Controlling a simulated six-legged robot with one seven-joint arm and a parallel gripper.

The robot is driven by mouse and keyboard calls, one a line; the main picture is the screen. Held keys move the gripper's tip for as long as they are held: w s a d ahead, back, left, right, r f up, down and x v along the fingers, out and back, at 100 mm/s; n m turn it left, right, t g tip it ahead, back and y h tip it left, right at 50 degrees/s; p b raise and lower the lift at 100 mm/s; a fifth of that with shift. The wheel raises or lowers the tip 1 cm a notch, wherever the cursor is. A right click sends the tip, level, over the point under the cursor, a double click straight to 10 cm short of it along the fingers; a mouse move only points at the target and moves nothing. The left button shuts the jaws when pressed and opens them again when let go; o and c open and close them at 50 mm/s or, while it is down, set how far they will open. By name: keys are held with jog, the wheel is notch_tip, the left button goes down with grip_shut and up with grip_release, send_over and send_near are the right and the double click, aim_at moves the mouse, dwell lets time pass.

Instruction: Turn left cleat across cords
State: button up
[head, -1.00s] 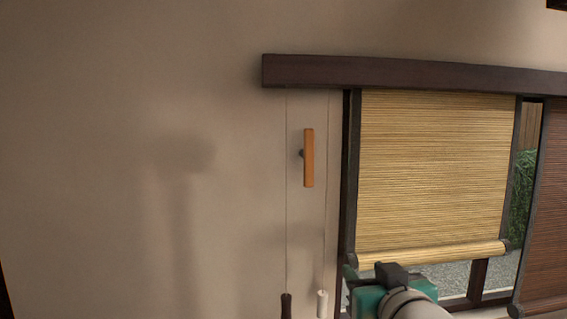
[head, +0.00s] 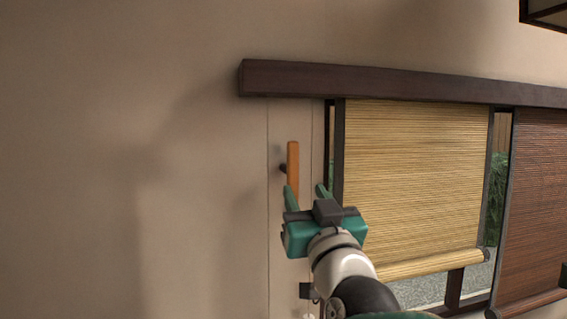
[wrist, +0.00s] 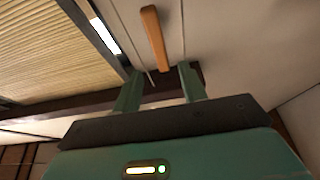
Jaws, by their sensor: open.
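The wooden cleat (head: 293,168) is an upright orange-brown bar on a dark peg on the wall, left of the window. Two thin cords hang beside it, the left cord (head: 268,150) and the right cord (head: 311,150). My gripper (head: 306,190) is open and empty, its green fingers pointing up at the wall. In the head view the left finger overlaps the cleat's lower end; contact cannot be told. In the wrist view the cleat (wrist: 154,38) shows beyond the gap between the fingers (wrist: 158,82).
A dark wooden rail (head: 400,82) runs above the window. A yellow bamboo blind (head: 415,170) hangs partly lowered to the right, with a red-brown blind (head: 540,200) beyond it. The wall to the left (head: 130,170) is bare.

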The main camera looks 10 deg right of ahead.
aim_at(294, 170)
jog(key=x, duration=1.1)
jog(key=shift+w+r, duration=0.2)
jog(key=shift+w, duration=0.1)
jog(key=shift+s, duration=0.1)
grip_shut()
